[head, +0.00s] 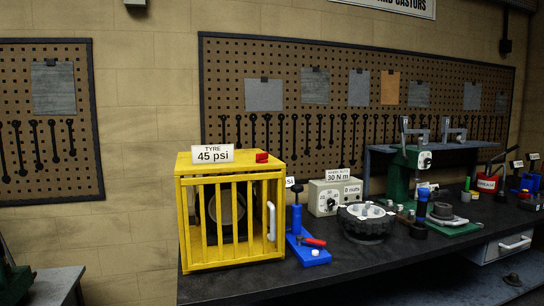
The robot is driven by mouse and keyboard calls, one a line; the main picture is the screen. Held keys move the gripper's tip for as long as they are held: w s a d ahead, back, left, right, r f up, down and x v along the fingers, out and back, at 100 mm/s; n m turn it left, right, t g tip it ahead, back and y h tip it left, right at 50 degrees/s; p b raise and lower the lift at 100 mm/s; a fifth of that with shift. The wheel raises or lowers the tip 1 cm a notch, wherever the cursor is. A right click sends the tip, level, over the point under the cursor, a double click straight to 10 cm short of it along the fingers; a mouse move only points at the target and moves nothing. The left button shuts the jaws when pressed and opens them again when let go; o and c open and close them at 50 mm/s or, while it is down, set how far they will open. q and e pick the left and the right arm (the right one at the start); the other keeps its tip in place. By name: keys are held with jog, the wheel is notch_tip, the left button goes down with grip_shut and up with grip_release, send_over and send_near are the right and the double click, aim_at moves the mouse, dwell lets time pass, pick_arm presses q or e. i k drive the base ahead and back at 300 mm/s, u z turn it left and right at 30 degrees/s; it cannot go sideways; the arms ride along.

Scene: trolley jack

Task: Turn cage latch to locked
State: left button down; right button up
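The yellow cage (202,227) stands at the left end of the dark bench, with its barred front facing me. A red block (262,157) sits on its top at the right front edge; it looks like the latch, but I cannot tell whether it is locked. A white handle (271,221) is upright on the right side of the cage's front. A dark round tyre-like thing shows behind the bars, partly hidden. Neither of my grippers is in view.
Right of the cage on the bench (330,275) are a blue stand (311,256) with a red-handled part, a "30 N m" box (322,198), a dark wheel hub (366,225) and a green press (399,175). Pegboards hang behind. The bench's front strip is clear.

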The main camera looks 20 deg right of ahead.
aim_at(262, 158)
jog(key=z, duration=0.05)
jog(key=i, duration=1)
jog(key=u, duration=0.05)
